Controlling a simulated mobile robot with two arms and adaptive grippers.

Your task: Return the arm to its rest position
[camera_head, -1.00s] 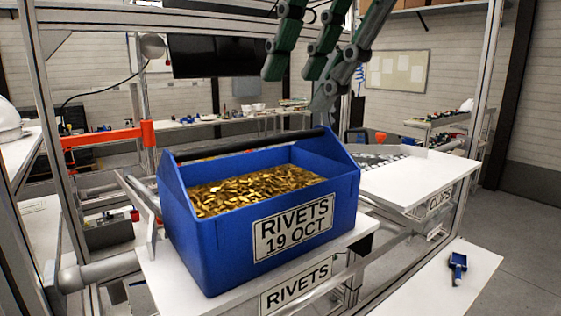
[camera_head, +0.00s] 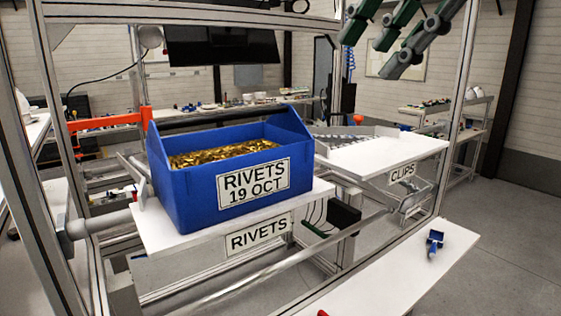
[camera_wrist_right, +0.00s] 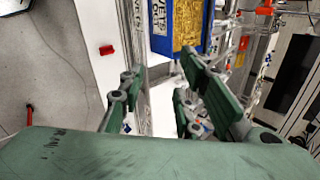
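My right gripper (camera_head: 384,42) is at the top right of the head view, with its green and grey fingers spread and nothing between them. In the right wrist view its fingers (camera_wrist_right: 160,86) stand apart with an empty gap. A blue tote (camera_head: 192,205) labelled "RIVETS 19 OCT", filled with gold rivets (camera_head: 225,153), sits on a white shelf (camera_head: 160,236) marked "RIVETS". The tote also shows at the top of the right wrist view (camera_wrist_right: 163,44), apart from the fingers. My left gripper is not in view.
A white "CLIPS" shelf (camera_head: 385,152) lies right of the tote. A white table (camera_head: 400,270) with a small blue object (camera_head: 435,242) is in the right foreground. Metal frame posts (camera_head: 450,110) stand around the shelves. The floor at right is clear.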

